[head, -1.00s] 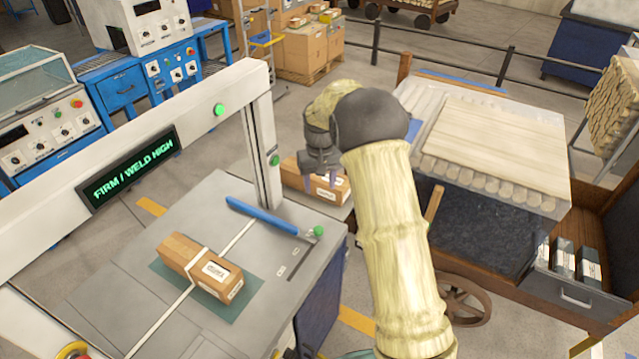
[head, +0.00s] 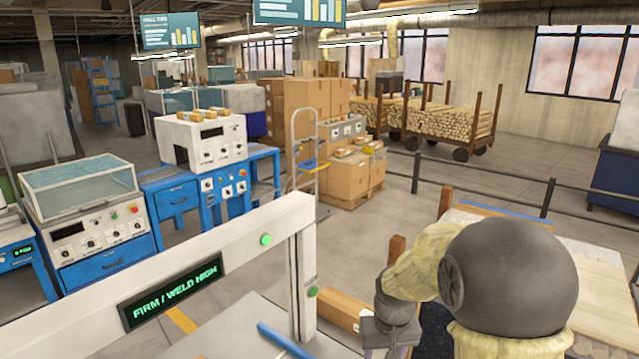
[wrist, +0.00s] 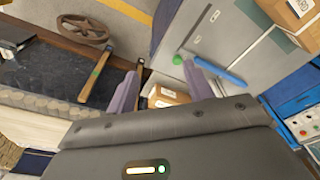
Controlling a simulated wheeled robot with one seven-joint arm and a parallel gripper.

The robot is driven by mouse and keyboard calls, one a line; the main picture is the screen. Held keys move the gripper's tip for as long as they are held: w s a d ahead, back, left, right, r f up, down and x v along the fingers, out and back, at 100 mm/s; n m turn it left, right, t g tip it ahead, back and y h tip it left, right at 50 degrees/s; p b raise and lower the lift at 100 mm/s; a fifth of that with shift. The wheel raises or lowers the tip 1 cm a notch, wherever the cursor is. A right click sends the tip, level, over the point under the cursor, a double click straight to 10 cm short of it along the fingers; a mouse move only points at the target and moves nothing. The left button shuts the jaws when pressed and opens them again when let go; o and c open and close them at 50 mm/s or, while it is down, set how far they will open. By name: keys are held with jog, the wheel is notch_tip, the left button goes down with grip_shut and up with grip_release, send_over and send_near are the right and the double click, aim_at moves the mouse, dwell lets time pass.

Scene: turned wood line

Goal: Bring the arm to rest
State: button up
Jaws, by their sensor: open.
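My arm shows in the head view as a dark round joint (head: 510,275) with pale wood-grained sections, at the lower right. My gripper (head: 392,335) hangs at its left end, partly cut off by the bottom edge. In the wrist view my gripper (wrist: 160,88) has its two lilac fingers spread apart with nothing held between them. A brown carton (head: 345,312) is just left of the gripper in the head view. In the wrist view this carton (wrist: 168,96) lies beyond the fingers, and I cannot tell how far below it is.
The white machine frame (head: 225,262) reads "FIRM / WELD HIGH". A strapped parcel (wrist: 290,14) lies on its grey top. A wooden cart with a dark panel (wrist: 50,85) and a wheel (wrist: 84,30) is on the other side. A dark railing (head: 480,180) runs behind.

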jog(key=s+d+t, duration=0.1)
jog(key=s, duration=1.3)
jog(key=shift+s+d+m, duration=0.15)
jog(key=shift+d+m, duration=0.15)
jog(key=shift+d, duration=0.1)
